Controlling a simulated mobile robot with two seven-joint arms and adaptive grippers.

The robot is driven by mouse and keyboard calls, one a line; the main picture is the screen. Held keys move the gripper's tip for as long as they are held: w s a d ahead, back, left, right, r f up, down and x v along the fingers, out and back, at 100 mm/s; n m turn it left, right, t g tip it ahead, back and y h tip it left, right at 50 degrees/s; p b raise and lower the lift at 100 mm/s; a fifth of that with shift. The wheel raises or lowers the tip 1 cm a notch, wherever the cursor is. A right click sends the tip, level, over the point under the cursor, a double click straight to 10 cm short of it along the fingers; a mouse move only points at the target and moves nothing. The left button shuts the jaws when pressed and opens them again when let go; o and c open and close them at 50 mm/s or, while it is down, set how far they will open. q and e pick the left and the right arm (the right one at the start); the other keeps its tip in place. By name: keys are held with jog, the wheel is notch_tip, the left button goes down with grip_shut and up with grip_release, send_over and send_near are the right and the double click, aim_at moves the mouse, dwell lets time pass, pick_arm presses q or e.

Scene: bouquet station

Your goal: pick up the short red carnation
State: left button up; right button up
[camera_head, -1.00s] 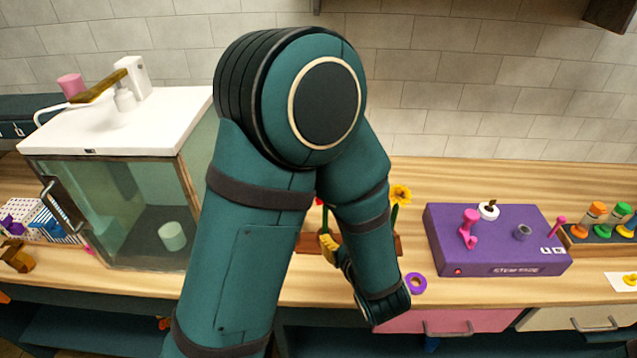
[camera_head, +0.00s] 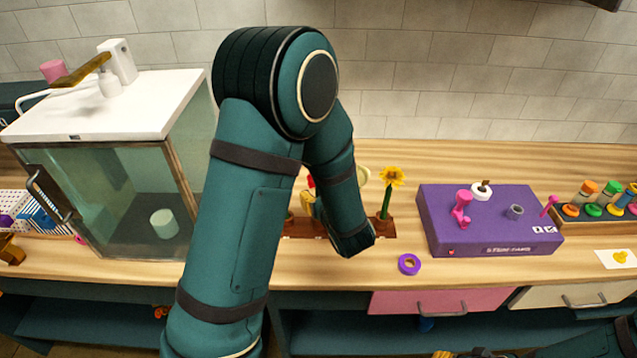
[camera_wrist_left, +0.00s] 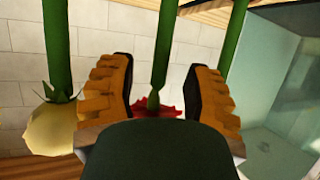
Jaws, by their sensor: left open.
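The red carnation shows as a bit of red (camera_head: 311,181) beside my left forearm in the head view; most of it is hidden. In the left wrist view its red petals (camera_wrist_left: 160,108) show behind the gripper body, with a green stem (camera_wrist_left: 163,50) between the two fingers. My left gripper (camera_wrist_left: 158,90) is open, with one finger on each side of that stem. In the head view my arm hides most of this gripper (camera_head: 308,203). My right gripper (camera_head: 465,353) is barely visible at the bottom edge; its jaws cannot be made out.
A wooden flower stand (camera_head: 300,229) holds a yellow flower (camera_head: 391,177). A pale yellow bloom (camera_wrist_left: 52,128) is close beside the left gripper's finger. A glass-fronted cabinet (camera_head: 110,200) stands left, a purple box (camera_head: 490,222) right. A purple ring (camera_head: 409,264) lies on the counter.

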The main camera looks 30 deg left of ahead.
pick_arm(q)
jog(key=shift+x, duration=1.1)
grip_shut()
jog(key=shift+r, duration=0.15)
